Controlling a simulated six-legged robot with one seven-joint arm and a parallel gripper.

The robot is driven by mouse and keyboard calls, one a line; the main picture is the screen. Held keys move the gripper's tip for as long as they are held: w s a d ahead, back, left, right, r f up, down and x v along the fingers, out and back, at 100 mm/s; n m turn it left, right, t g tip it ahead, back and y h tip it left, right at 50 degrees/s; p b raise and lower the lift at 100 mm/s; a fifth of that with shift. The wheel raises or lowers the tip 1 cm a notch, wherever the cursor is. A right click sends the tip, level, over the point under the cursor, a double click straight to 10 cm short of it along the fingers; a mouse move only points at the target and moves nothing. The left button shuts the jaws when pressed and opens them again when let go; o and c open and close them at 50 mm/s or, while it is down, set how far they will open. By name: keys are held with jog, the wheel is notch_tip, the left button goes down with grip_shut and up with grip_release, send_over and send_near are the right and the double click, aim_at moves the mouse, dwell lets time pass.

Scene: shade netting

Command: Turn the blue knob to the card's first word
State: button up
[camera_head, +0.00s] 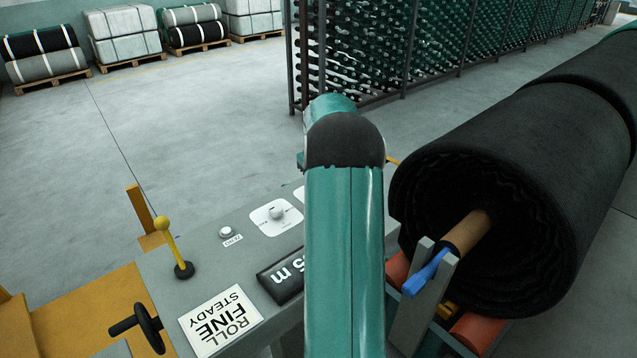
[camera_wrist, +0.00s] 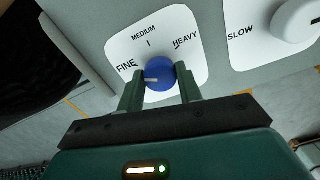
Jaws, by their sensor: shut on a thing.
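In the wrist view the blue knob (camera_wrist: 160,74) sits on a white dial plate (camera_wrist: 195,72) marked FINE, MEDIUM and HEAVY. Its white mark is at its left side, towards FINE and slightly below that word. My gripper (camera_wrist: 159,80) is shut on the knob, with one finger on each side. In the head view a white card (camera_head: 221,319) on the console shows the words ROLL, FINE and STEADY. My arm hides the blue knob and my gripper there.
A second dial with a white knob (camera_wrist: 299,18) is marked SLOW. The console (camera_head: 200,268) also has a yellow-topped lever (camera_head: 170,240), a black handwheel (camera_head: 147,325) and a length display (camera_head: 281,276). A black netting roll (camera_head: 510,190) stands close on the right.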

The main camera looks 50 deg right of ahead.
dwell(0.3)
jog(key=o, duration=1)
jog(key=shift+r, duration=0.15)
notch_tip(320, 180, up, 14)
jog(key=shift+f, duration=0.2)
